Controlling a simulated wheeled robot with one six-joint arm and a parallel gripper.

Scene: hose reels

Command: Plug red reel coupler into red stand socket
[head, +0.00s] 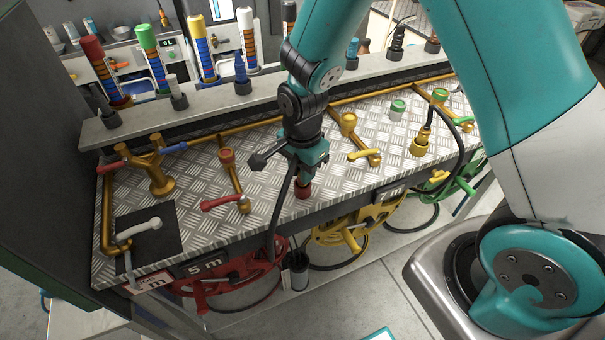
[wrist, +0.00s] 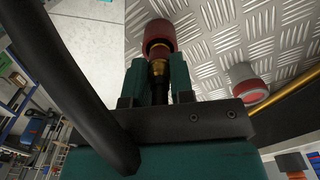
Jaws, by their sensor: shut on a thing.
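My gripper (head: 304,172) is shut on the red reel coupler (head: 303,189) and points down near the front edge of the metal-plate bench. In the wrist view the coupler (wrist: 160,40) shows a red collar and brass body between the teal fingers (wrist: 157,78). Its black hose (head: 283,205) runs down to the red reel (head: 230,272) below. Whether the coupler's tip touches anything is unclear.
A red valve handle (head: 220,202) lies near the red socket. A yellow-topped post (head: 348,122) and a yellow coupler with hose (head: 420,146) stand to the right. A grey fitting with a red ring (wrist: 246,84) shows in the wrist view. Bare plate lies between gripper and red socket.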

